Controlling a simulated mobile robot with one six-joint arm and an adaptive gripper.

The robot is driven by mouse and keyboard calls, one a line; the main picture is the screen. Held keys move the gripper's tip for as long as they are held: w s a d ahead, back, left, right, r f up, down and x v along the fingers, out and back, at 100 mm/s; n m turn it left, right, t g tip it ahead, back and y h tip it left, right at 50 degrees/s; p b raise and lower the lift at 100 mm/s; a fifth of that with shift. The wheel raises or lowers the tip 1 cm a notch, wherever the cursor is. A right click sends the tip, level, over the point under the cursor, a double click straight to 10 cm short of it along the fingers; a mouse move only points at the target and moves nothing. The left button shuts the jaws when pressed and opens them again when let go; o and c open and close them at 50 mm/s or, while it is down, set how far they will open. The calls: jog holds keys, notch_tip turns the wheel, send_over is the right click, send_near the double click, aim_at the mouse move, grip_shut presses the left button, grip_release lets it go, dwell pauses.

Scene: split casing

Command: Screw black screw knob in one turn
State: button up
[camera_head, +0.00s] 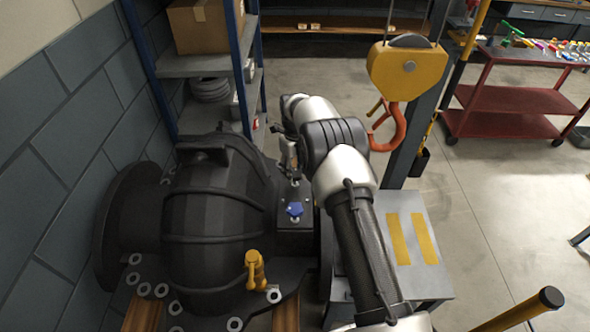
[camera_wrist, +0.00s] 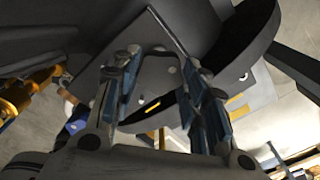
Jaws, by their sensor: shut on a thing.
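My gripper (camera_head: 291,168) is at the end of my arm, beside the upper right of the large dark casing (camera_head: 215,215) and above its small dark block (camera_head: 296,240). In the wrist view my gripper (camera_wrist: 160,72) has its two blue-grey fingers around a dark grey piece between the tips, shut on it. This is where the black screw knob is, but its outline blends with the dark parts behind. In the head view my gripper and arm hide the knob. A blue knob (camera_head: 295,209) sits on the block, just below my gripper.
A yellow valve handle (camera_head: 256,270) stands on the casing front. A yellow hoist block (camera_head: 407,70) with an orange hook (camera_head: 390,128) hangs right of my arm. A shelf (camera_head: 205,64) stands behind the casing. A red cart (camera_head: 510,100) is farther right, with open floor before it.

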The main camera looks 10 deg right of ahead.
aim_at(295, 172)
jog(key=shift+m, duration=1.6)
jog(key=o, duration=1.1)
notch_tip(295, 172, up, 12)
jog(key=shift+c, duration=0.2)
